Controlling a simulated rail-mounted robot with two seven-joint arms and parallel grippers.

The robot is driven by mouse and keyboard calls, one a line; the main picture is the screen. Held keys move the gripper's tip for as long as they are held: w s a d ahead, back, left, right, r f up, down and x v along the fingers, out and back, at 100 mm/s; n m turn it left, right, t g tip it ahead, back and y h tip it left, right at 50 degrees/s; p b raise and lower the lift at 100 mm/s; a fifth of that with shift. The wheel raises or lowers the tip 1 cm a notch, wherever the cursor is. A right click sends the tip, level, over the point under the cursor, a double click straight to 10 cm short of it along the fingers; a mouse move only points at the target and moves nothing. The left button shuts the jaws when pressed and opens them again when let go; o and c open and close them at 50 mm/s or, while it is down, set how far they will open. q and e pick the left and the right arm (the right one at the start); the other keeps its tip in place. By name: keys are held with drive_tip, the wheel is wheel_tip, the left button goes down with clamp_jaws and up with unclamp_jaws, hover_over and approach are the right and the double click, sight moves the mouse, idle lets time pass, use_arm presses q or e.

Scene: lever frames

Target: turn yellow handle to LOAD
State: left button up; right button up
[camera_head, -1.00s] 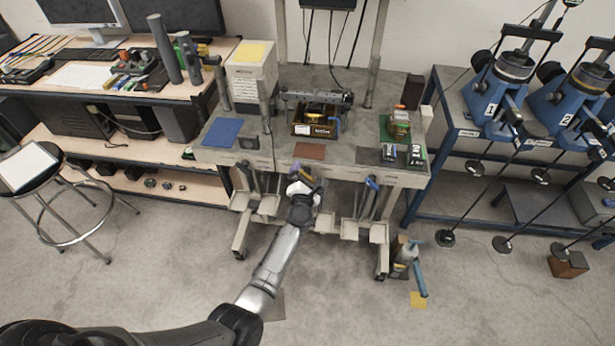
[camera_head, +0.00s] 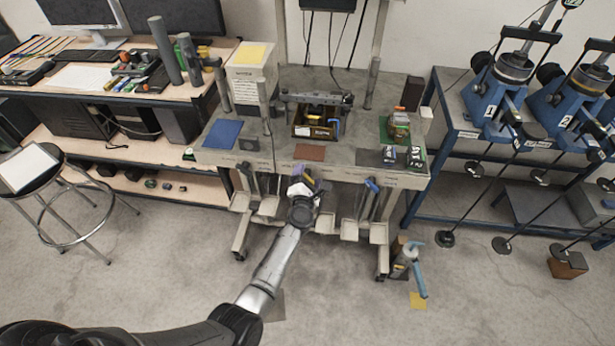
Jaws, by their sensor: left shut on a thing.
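My left arm reaches up from the bottom left to the front of the grey bench. My left gripper (camera_head: 303,182) is at the bench's front edge, shut on the yellow handle (camera_head: 309,181). Only a small yellow patch of the handle shows between the fingers, and the gripper hides the rest. A purple part (camera_head: 297,169) shows just above the gripper. Any LOAD marking is too small to read. A blue handle (camera_head: 372,186) sits apart to the right on the same bench front. My right gripper is not in view.
The bench (camera_head: 350,165) holds a blue mat (camera_head: 222,133), a brown mat (camera_head: 309,152) and a box of parts (camera_head: 314,132). A stool (camera_head: 35,170) stands at left, blue lever machines (camera_head: 495,100) at right. A blue-handled tool (camera_head: 418,275) stands on the floor at right. Floor in front is clear.

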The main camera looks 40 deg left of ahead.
use_arm(q)
drive_tip(key=m+p, duration=0.1)
drive_tip(key=m, duration=0.3)
drive_tip(key=shift+d+m+p, duration=0.1)
drive_tip(key=shift+m+p, duration=0.2)
drive_tip(key=shift+p, duration=0.1)
drive_tip(key=m+p, duration=0.1)
drive_tip(key=m, duration=0.2)
drive_tip(key=shift+w+f+m, duration=0.1)
drive_tip(key=shift+m, duration=0.2)
drive_tip(key=m+p, duration=0.1)
drive_tip(key=m, duration=0.2)
drive_tip(key=shift+f+m+p, duration=0.15)
drive_tip(key=shift+m+p, duration=0.15)
drive_tip(key=m+p, duration=0.1)
drive_tip(key=m, duration=0.2)
drive_tip(key=shift+f, duration=0.1)
drive_tip(key=shift+f+m, duration=0.1)
drive_tip(key=shift+m, duration=1)
drive_tip(key=o, duration=0.8)
drive_tip(key=shift+c, duration=0.2)
